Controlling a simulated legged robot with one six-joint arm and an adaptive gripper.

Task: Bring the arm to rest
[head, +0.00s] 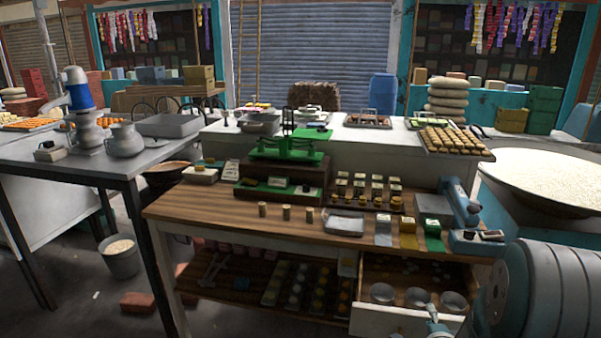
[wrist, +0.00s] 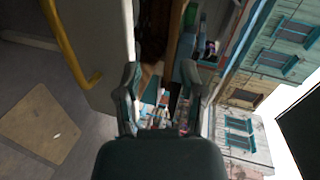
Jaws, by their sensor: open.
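My arm (head: 545,290) shows as a large grey rounded link at the lower right of the head view, in front of the right end of the wooden table. My gripper (wrist: 160,105) shows in the wrist view with its two dark fingers spread apart. Nothing is held between them. The wrist view is turned on its side and looks past the fingers toward a narrow gap with blurred, colourful items far off. The gripper's fingers cannot be clearly made out in the head view.
The wooden table (head: 175,212) carries a green balance scale (head: 285,150), small weights and a blue device (head: 460,205). Its drawer (head: 385,320) stands open with metal bowls inside. A wide pan of white grains (head: 540,175) is at the right. A yellow rail (wrist: 75,50) shows in the wrist view.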

